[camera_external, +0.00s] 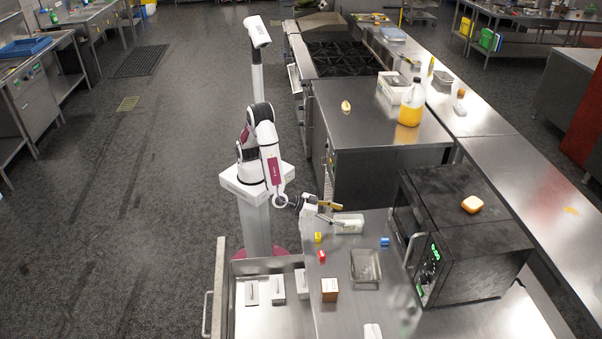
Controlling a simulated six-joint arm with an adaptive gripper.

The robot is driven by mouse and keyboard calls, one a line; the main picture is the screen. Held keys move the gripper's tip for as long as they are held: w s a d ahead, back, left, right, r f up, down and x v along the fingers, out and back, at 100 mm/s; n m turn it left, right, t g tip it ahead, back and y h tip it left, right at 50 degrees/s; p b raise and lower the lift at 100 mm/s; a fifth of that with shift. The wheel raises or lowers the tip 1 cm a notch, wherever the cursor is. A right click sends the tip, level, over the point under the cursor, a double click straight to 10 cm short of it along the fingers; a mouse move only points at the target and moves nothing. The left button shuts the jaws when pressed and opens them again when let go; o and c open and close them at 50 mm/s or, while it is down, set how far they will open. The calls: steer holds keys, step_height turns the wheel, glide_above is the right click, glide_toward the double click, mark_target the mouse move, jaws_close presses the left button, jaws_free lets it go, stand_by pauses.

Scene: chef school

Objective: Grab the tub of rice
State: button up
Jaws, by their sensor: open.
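A small tub with white contents (349,224), which looks like the tub of rice, stands on the steel counter (340,310) near its far edge. My gripper (337,213) is open just to the left of the tub, with its fingers spread and pointing toward it. One finger looks close to the tub's left end. I cannot tell whether they touch. Nothing shows between the fingers.
A black microwave (470,250) stands at right. An open drawer (262,317) holds several white boxes.

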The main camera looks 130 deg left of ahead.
mark_target(349, 220)
steer(key=shift+w+a+f, duration=0.15)
steer(key=shift+w+a, duration=0.05)
steer(key=shift+w, duration=0.05)
steer(key=shift+w+a+f, duration=0.5)
steer(key=shift+w+f, duration=0.15)
steer(key=shift+w, duration=0.1)
steer(key=shift+w+a+f, duration=0.45)
steer(key=shift+w+f, duration=0.2)
steer(key=shift+w, duration=0.05)
steer(key=shift+w+a+f, duration=0.2)
steer(key=shift+w+a, duration=0.1)
steer(key=shift+w, duration=0.1)
steer(key=c, duration=1.4)
